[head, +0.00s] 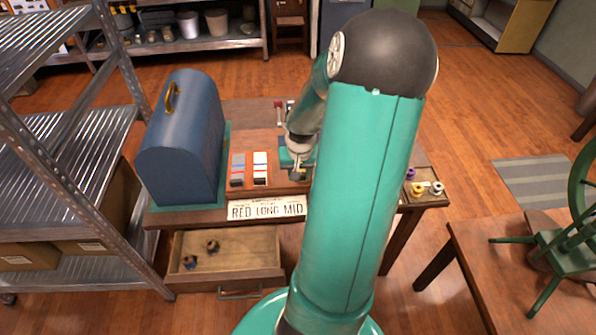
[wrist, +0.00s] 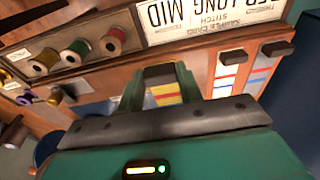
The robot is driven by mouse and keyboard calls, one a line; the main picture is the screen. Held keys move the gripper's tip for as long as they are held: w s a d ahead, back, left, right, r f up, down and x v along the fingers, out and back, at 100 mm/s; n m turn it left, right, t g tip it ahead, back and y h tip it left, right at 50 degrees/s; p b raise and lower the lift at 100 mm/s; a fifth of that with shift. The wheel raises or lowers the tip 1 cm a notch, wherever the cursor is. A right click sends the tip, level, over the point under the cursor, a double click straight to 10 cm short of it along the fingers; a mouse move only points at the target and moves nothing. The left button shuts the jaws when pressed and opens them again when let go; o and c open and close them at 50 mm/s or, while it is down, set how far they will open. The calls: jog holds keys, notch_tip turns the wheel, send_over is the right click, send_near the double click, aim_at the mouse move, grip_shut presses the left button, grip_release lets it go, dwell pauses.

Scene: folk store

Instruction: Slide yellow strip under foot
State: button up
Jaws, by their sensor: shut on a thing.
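The yellow strip (wrist: 165,94) has red bands and a dark end block. It shows between the fingers of my gripper (wrist: 162,92) in the wrist view. My gripper is shut on it. In the head view my gripper (head: 298,172) is low over the workbench, right of two other strips, and the yellow strip is not clear there. I cannot make out the foot in either view.
A blue domed case (head: 183,145) stands on the bench's left. The sign reading RED LONG MID (head: 266,209) is at the front edge. An open drawer (head: 222,256) below holds small spools. Thread spools (head: 418,189) sit in a tray at right. A metal shelf (head: 70,150) is left.

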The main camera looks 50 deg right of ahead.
jog(key=shift+w+f, duration=0.15)
jog(key=shift+f, duration=0.95)
jog(key=shift+d+f, duration=0.2)
jog(key=shift+f, duration=1.3)
jog(key=shift+w, duration=0.2)
jog(key=shift+w+d+f, duration=0.1)
jog(key=shift+w+d, duration=0.55)
jog(key=shift+d, duration=0.2)
jog(key=shift+w+d, duration=0.2)
jog(key=shift+d, duration=0.05)
jog(key=shift+w+d, duration=0.9)
jog(key=shift+d, duration=0.1)
jog(key=shift+f, duration=0.15)
